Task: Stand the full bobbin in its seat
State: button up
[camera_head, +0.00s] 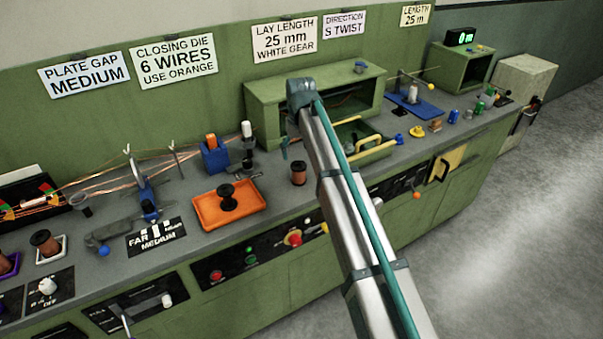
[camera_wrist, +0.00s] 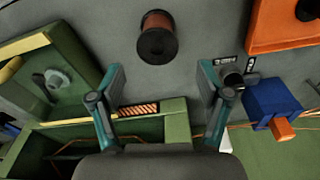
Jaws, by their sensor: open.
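A bobbin full of copper-brown wire (camera_head: 299,172) stands upright on the grey bench, right of the orange tray. It also shows in the wrist view (camera_wrist: 157,37), top centre, ahead of my fingertips. My gripper (camera_wrist: 160,80) is open and empty, its two teal fingers apart and not touching the bobbin. In the head view my arm hides most of the gripper. An orange tray (camera_head: 205,212) holds a dark, empty-looking bobbin (camera_head: 228,196). At far left, wound bobbins stand on a white-rimmed seat (camera_head: 60,254) and a purple-rimmed seat (camera_head: 15,262). I cannot tell which seat is the full bobbin's.
A green open-fronted housing (camera_head: 262,98) with a yellow-handled drawer (camera_head: 378,150) stands behind my arm. A blue block with an orange top (camera_head: 214,157) and copper wires lie left of it. Controls line the bench front. Bench around the full bobbin is clear.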

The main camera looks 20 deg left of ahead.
aim_at(299, 165)
jog(key=f+p, duration=0.1)
jog(key=f, duration=0.2)
jog(key=f+p, duration=0.1)
jog(key=f, duration=0.2)
jog(key=w+f+p, duration=0.1)
jog(key=f, duration=0.2)
jog(key=shift+a+f, duration=0.2)
jog(key=shift+f, duration=0.1)
grip_shut()
jog(key=shift+r, duration=0.1)
